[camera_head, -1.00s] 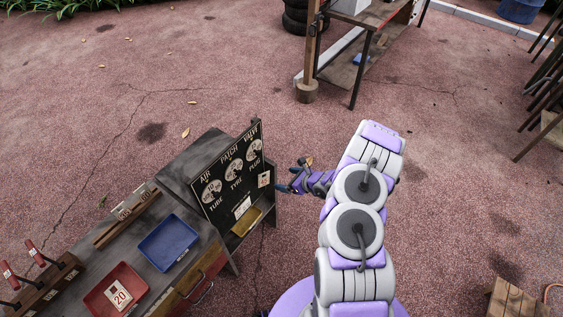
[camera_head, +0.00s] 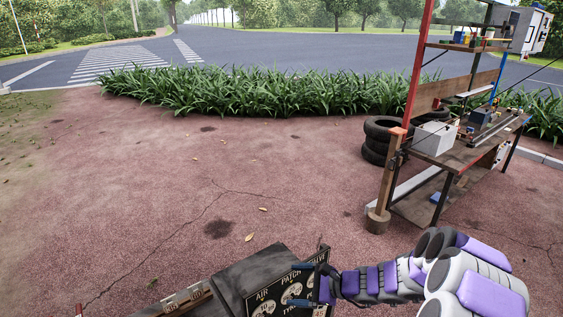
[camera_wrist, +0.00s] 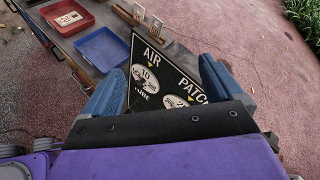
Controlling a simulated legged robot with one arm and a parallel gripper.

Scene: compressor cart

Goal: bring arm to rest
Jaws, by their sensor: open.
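My gripper (camera_head: 306,284) is at the end of my purple and grey arm, in front of the black price board in the head view. In the wrist view its two blue fingers (camera_wrist: 160,88) stand wide apart with nothing between them. The black board (camera_wrist: 162,75) with white dials and the words AIR and PATCH shows beyond the fingers. In the head view the board (camera_head: 262,290) is cut off by the bottom edge, and my gripper hides part of it.
The cart top (camera_head: 240,272) lies left of the board. In the wrist view a blue tray (camera_wrist: 101,50) and a red tray (camera_wrist: 66,16) sit on it. A wooden workbench (camera_head: 455,158) with shelves stands at the right, beside stacked tires (camera_head: 378,140). Open reddish ground lies between.

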